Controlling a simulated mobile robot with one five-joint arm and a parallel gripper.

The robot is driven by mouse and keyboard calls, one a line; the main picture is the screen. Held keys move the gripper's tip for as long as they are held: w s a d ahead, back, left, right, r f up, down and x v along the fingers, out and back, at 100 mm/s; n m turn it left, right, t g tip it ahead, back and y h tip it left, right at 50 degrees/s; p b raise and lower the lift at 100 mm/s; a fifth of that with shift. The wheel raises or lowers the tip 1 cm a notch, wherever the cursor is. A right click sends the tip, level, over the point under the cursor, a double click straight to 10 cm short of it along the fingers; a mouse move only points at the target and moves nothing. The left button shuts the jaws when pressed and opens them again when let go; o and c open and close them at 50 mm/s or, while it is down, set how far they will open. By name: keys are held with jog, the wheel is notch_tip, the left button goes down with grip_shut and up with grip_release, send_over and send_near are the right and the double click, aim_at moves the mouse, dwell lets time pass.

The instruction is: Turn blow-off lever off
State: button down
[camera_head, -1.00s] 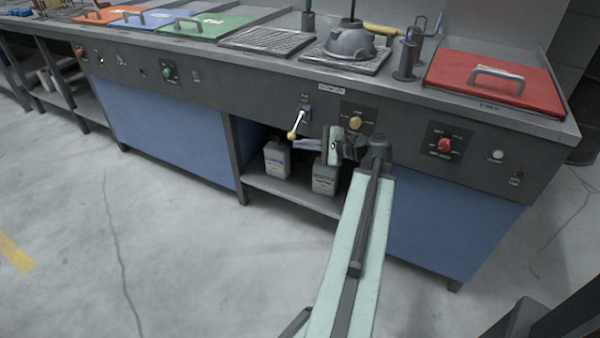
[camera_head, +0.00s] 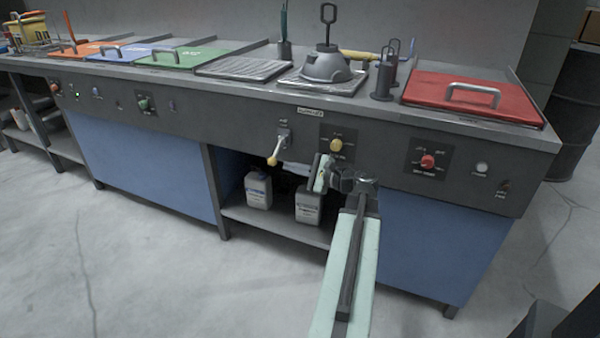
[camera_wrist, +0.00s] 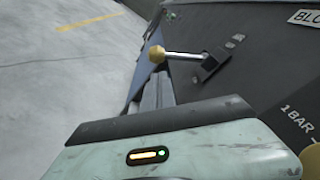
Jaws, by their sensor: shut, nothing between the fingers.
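The blow-off lever (camera_head: 278,148) hangs from its mount on the dark front panel, slanting down to a yellow knob. In the wrist view the lever's bright shaft (camera_wrist: 184,55) runs from its dark mount to the faceted yellow knob, just beyond my gripper. My gripper (camera_head: 288,167) is shut and empty, just below and right of the knob in the head view. Its grey fingers also show in the wrist view (camera_wrist: 156,92), below the knob. I cannot tell whether they touch the lever. The panel label (camera_wrist: 308,17) is partly cut off.
A yellow knob (camera_head: 336,145) sits on the panel right of the lever, and a red knob (camera_head: 428,161) farther right. Two canisters, one at left (camera_head: 258,190) and one at right (camera_head: 308,207), stand on the open shelf below. The floor in front is clear.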

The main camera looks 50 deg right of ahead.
aim_at(276, 151)
jog(key=w, duration=0.3)
jog(key=shift+w+a+f, duration=0.15)
jog(key=shift+w+a, duration=0.1)
jog(key=shift+w, duration=0.15)
